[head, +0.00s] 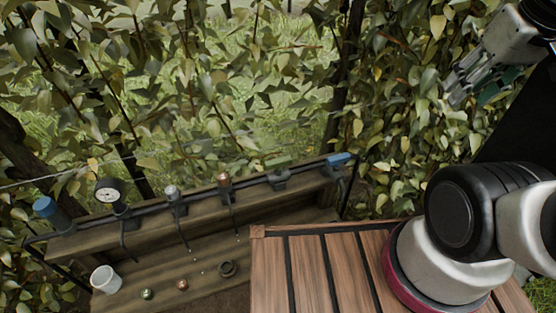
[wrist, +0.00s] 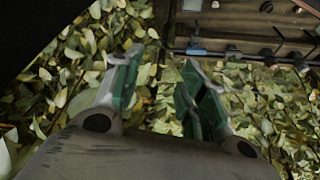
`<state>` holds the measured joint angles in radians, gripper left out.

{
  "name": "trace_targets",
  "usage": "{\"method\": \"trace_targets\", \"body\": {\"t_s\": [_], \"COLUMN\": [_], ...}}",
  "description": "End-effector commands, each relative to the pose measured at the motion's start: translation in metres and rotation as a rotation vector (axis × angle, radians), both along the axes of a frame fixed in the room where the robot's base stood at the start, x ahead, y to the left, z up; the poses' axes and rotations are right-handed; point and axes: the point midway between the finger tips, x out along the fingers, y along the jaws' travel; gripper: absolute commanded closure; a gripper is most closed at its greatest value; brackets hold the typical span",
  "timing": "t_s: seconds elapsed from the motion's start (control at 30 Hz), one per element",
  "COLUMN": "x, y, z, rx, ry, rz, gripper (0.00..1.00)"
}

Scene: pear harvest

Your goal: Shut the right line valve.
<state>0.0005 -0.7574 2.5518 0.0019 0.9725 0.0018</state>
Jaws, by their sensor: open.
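The right line valve shows as a blue lever (head: 340,159) at the right end of a dark pipe that runs along a wooden shelf. The lever looks roughly in line with the pipe. In the wrist view a blue piece (wrist: 196,48), which looks like the same lever, sits at the top, beyond my fingers. My gripper (head: 460,87) is high at the upper right of the head view, among the leaves and well apart from the valve. In the wrist view my gripper (wrist: 160,82) has its green-padded fingers spread, with only foliage between them.
The pipe also carries a blue cylinder (head: 45,208), a round gauge (head: 109,190) and several fittings. A white cup (head: 105,279) and small round items lie on the lower shelf (head: 215,262). A slatted wooden deck (head: 310,275) lies in front. Leafy branches surround the gripper.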

Motion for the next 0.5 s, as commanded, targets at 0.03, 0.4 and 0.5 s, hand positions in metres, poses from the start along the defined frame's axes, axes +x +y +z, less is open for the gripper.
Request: {"method": "trace_targets", "body": {"t_s": [0.03,0.4,0.5], "x": [0.0000,0.0000,0.0022], "y": [0.0000,0.0001,0.0057], "z": [0.0000,0.0000,-0.0012], "rx": [0.000,0.000,0.000], "ry": [0.000,0.000,0.006], "rz": [0.000,0.001,0.028], "gripper": [0.59,0.59,0.59]}}
